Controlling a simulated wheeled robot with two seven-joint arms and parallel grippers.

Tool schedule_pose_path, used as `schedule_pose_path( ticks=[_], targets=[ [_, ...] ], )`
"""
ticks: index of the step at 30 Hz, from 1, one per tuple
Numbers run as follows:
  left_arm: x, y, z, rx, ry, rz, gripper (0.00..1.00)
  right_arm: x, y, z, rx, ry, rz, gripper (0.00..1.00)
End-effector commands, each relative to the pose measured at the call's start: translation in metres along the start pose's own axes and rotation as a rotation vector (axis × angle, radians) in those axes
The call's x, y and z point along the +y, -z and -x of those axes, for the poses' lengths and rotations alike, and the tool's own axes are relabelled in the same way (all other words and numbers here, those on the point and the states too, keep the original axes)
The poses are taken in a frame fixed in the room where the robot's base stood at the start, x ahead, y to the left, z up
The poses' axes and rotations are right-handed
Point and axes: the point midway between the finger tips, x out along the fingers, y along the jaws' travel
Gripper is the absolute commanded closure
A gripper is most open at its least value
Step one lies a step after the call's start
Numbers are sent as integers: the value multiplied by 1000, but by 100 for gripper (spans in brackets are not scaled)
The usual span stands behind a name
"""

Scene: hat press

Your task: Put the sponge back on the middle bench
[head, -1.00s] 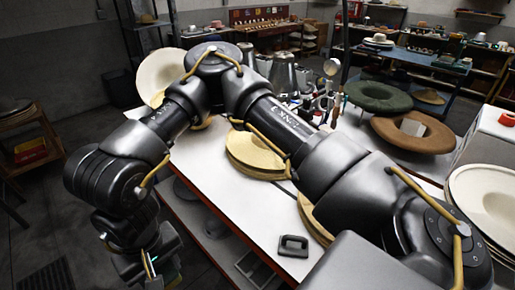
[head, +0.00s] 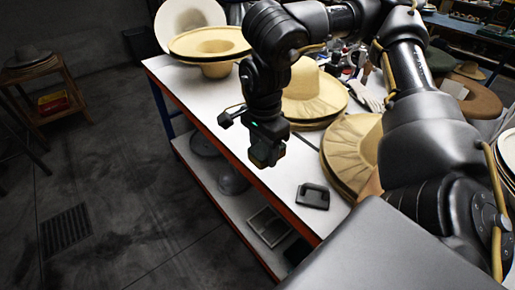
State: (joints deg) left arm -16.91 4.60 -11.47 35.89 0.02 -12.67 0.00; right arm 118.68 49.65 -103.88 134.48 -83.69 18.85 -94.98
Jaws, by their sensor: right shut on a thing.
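My right gripper (head: 267,145) points down above the white-topped bench (head: 222,112), near its orange front edge. It is shut on a small, dark yellowish block, the sponge (head: 267,157), which is mostly hidden between the fingers. The sponge looks clear of the bench top, but its exact height is hard to judge. My left gripper is not in view.
Straw hats (head: 312,92) stand in stacks behind and right of the gripper. A dark handled block (head: 312,196) lies on the bench nearer me. A lower shelf (head: 215,188) holds dark round things. Bare bench top shows left of the gripper.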

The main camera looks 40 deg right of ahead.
Motion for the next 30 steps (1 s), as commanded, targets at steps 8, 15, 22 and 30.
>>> schedule_pose_path(
  ticks=[8,15,22,30],
  targets=[
    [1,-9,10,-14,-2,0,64,-43,25,-21,0,-4,-9,69],
    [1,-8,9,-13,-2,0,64,-90,52,-61,0,-5,-3,69],
    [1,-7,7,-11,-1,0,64,-113,64,-90,0,-1,2,69],
    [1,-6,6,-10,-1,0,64,-118,67,-97,0,-1,4,69]
  ],
)
